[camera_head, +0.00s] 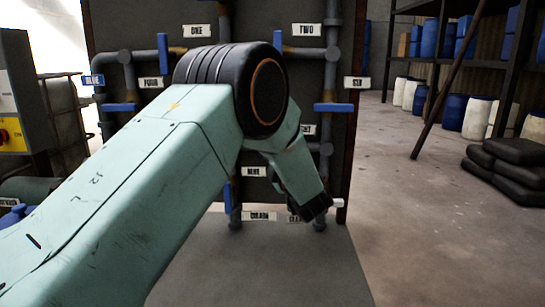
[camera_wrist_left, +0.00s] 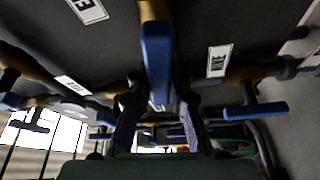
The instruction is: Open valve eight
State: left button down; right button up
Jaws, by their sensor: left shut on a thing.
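A dark panel (camera_head: 150,22) carries grey pipes with blue valve handles and white number labels. A label ending in "HT" (camera_head: 308,129) is partly hidden by my left arm in the head view; the handle nearest above it is blue and horizontal (camera_head: 333,107). My left gripper (camera_wrist_left: 157,118) is shut on a blue valve handle (camera_wrist_left: 157,55), which stands between its two dark fingers in the wrist view. A NINE label (camera_wrist_left: 217,62) shows to the right of that handle. My right gripper is not in view.
Other blue handles flank the held one, such as one at right (camera_wrist_left: 255,110) in the wrist view. A grey control box (camera_head: 15,85) stands at left. Dark sacks (camera_head: 505,170) and a barrel rack (camera_head: 430,60) stand at right. The floor between is clear.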

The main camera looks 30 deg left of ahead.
pick_arm(q)
jog(key=shift+d+f+n+g+h, duration=0.2)
jog(key=shift+n+g+h, duration=0.15)
jog(key=shift+n, duration=0.65)
jog(key=shift+w, duration=0.1)
jog(key=c, duration=1.3)
grip_release()
jog(key=shift+w, duration=0.1)
jog(key=shift+c, duration=0.2)
jog(key=shift+o, duration=0.6)
jog(key=shift+a+n, duration=0.15)
jog(key=shift+n, duration=0.15)
jog(key=shift+s, duration=0.2)
jog(key=v, duration=1.2)
jog(key=shift+r, duration=0.1)
